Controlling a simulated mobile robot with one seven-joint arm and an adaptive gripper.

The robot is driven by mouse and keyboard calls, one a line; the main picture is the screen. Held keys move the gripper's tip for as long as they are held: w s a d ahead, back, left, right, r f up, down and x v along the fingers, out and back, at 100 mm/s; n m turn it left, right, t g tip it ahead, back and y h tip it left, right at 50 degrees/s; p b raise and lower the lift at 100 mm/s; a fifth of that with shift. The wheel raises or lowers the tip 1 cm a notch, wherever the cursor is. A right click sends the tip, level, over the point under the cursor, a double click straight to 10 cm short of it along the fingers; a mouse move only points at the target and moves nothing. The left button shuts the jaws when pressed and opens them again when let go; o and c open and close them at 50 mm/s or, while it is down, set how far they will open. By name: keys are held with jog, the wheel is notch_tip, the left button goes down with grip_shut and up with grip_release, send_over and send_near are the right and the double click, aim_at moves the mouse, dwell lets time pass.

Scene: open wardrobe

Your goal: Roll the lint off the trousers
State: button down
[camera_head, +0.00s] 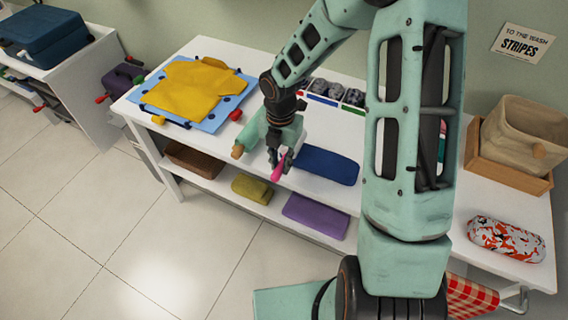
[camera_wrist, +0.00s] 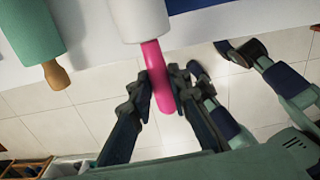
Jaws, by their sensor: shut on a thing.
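A lint roller with a pink handle (camera_head: 278,173) and a white roller head (camera_wrist: 138,15) is in my gripper (camera_head: 282,158). In the wrist view my gripper (camera_wrist: 162,92) has its two fingers closed around the pink handle (camera_wrist: 158,72). The white head is over the white table, near its front edge. A dark blue folded cloth, which looks like the trousers (camera_head: 328,165), lies flat on the table just right of my gripper. Its edge shows at the top of the wrist view (camera_wrist: 188,5). I cannot make out lint on it.
A teal tool with a wooden handle (camera_head: 238,151) lies left of my gripper. A yellow garment (camera_head: 190,87) lies on a blue board at the left. A patterned roll (camera_head: 506,239) and a bin in a wooden tray (camera_head: 505,172) are at the right.

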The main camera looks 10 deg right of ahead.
jog(key=shift+s+d+p, duration=0.95)
jog(key=shift+s+d, duration=0.55)
jog(key=shift+d, duration=1)
jog(key=shift+s+d+p, duration=0.95)
jog(key=shift+s+d, duration=0.55)
jog(key=shift+d, duration=0.95)
jog(key=shift+s+d+p, duration=0.95)
jog(key=shift+s+d, duration=0.55)
jog(key=shift+d, duration=1)
notch_tip(320, 180, up, 8)
